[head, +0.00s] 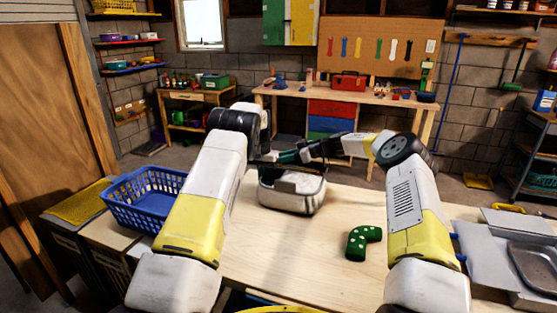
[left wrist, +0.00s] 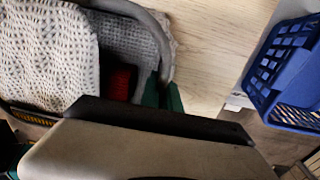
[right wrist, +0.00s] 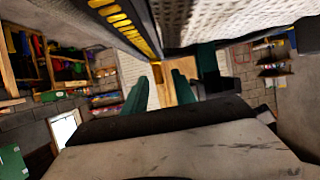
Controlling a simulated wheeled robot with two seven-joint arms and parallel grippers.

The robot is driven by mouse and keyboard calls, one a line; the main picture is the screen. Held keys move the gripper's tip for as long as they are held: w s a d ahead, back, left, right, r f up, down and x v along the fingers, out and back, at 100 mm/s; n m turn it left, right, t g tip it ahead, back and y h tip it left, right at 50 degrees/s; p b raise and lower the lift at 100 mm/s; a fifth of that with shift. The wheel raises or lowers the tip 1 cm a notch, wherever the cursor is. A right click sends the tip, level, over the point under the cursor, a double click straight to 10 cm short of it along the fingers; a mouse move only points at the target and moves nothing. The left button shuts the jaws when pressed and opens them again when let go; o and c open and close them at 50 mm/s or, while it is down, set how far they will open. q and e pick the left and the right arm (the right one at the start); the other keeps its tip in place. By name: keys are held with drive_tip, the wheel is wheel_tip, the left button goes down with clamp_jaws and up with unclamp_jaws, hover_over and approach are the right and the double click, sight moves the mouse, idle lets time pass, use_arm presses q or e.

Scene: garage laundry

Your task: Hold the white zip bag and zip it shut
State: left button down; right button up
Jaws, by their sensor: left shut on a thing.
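The white zip bag (head: 292,192) stands on the wooden table in the head view. In the left wrist view its white mesh (left wrist: 50,50) and grey rim (left wrist: 166,45) surround an open top, with something dark red (left wrist: 121,82) inside. My left gripper (left wrist: 161,94) is shut on the bag's rim. My right gripper (right wrist: 160,90) has its green fingers apart, with a gap between them. I cannot make out the zip pull.
A blue basket (head: 145,200) stands left of the table, also in the left wrist view (left wrist: 290,65). A green, white-dotted L-shaped thing (head: 361,242) lies right of the bag. Grey metal trays (head: 500,255) are at the right. The table between bag and green thing is clear.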

drive_tip(key=v, duration=1)
drive_tip(key=shift+d+r, duration=0.1)
drive_tip(key=shift+r, duration=0.1)
use_arm(q)
drive_tip(key=c, duration=1.5)
unclamp_jaws()
